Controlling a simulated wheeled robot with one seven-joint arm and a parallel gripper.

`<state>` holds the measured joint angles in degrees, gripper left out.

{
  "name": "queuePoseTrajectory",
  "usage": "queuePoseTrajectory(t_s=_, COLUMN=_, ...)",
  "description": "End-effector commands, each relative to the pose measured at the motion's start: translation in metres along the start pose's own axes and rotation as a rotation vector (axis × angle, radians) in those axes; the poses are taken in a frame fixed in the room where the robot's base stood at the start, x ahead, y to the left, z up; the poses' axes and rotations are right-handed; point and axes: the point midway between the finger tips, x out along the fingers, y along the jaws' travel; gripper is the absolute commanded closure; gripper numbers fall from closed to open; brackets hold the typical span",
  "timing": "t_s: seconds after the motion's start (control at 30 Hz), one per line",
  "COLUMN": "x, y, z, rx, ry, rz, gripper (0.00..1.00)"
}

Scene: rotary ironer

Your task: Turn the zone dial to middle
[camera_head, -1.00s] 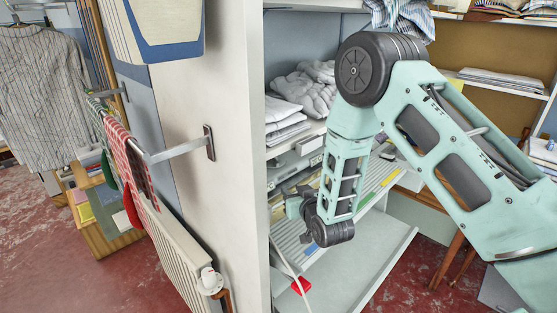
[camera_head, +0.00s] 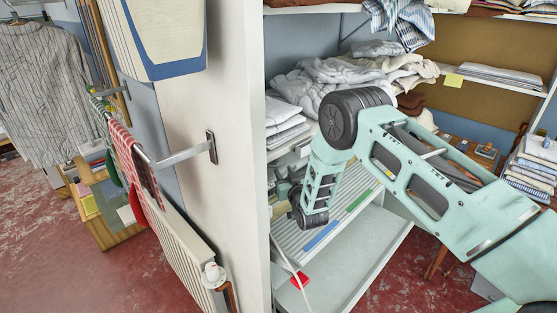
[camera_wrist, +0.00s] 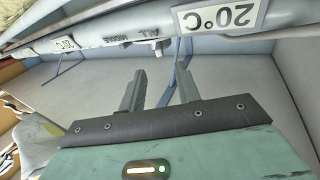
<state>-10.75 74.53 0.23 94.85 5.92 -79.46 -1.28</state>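In the wrist view, my gripper (camera_wrist: 160,73) has its two grey fingers apart, with nothing between them. Beyond the fingertips runs a pale rail with upside-down labels, including a "MIDDLE" label (camera_wrist: 124,42), an "ALL" label (camera_wrist: 148,34) and a "1/2" label (camera_wrist: 65,44). In the head view, my arm reaches down in front of the shelves beside the ironer's slatted board (camera_head: 335,205). There my gripper is largely hidden behind my wrist and the white panel.
A "20°C" plate (camera_wrist: 219,15) sits at the upper right of the rail. The white upright panel (camera_head: 225,120) stands close left of my arm. White laundry (camera_head: 345,75) lies on the shelf behind my elbow. A red object (camera_head: 299,279) is low down by a pale cord.

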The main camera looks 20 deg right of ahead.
Motion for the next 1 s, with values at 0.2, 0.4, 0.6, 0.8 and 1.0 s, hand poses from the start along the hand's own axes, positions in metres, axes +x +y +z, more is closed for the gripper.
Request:
queuePoseTrajectory(t_s=0.2, x=0.036, y=0.0, z=-0.003, rx=0.0, ry=0.002, rz=0.0, gripper=0.67)
queuePoseTrajectory(t_s=0.4, x=0.056, y=0.0, z=-0.001, rx=-0.001, ry=0.001, rz=0.0, gripper=0.67)
queuePoseTrajectory(t_s=0.6, x=0.064, y=0.0, z=0.0, rx=-0.001, ry=0.0, rz=0.0, gripper=0.67)
queuePoseTrajectory(t_s=0.8, x=0.064, y=0.0, z=0.0, rx=-0.001, ry=0.0, rz=0.0, gripper=0.67)
queuePoseTrajectory(t_s=1.0, x=0.064, y=0.0, z=0.0, rx=-0.001, ry=0.0, rz=0.0, gripper=1.0)
